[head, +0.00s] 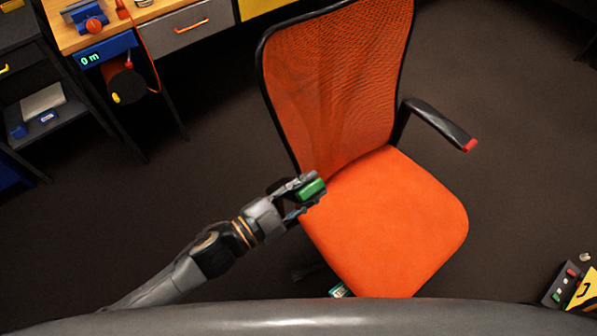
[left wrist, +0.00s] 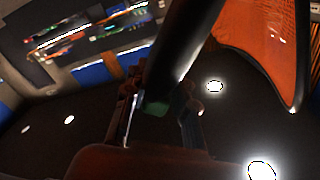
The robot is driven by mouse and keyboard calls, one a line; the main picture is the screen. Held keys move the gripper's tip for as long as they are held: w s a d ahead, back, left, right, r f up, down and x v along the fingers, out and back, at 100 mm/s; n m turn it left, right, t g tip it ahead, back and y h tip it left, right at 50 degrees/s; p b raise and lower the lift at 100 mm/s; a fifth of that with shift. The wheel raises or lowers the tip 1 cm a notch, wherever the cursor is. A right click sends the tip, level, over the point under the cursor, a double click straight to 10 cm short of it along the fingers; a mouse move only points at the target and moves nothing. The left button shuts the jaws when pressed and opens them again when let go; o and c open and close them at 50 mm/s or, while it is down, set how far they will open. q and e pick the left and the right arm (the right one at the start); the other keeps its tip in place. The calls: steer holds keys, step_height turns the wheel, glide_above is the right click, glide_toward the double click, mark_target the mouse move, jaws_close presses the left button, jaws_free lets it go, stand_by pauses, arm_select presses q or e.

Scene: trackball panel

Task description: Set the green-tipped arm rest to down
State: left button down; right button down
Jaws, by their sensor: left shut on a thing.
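An orange office chair (head: 385,225) with a mesh back (head: 335,85) stands in the middle of the head view. Its green-tipped arm rest (head: 312,189) is on the seat's left side, and mostly the green tip shows there. My left gripper (head: 308,190) is shut on this green tip, with a finger on each side. In the left wrist view the dark arm rest (left wrist: 185,55) runs down between the fingers to the green tip (left wrist: 157,107). The red-tipped arm rest (head: 437,123) sticks out on the chair's right side. My right gripper is not in view.
A wooden-topped desk (head: 140,12) with a grey drawer (head: 190,25) stands at the upper left, beside a dark shelf unit (head: 65,115). A panel with coloured buttons (head: 566,284) is at the lower right. The dark floor (head: 520,150) right of the chair is clear.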

arm_select(q)
steer(key=shift+s+d+f, duration=0.3)
steer(key=shift+s+f, duration=0.25)
steer(key=c, duration=1.1)
jaws_free()
steer(key=shift+w, duration=0.1)
steer(key=shift+r, duration=0.1)
steer(key=shift+a, duration=0.1)
steer(key=v, duration=1.2)
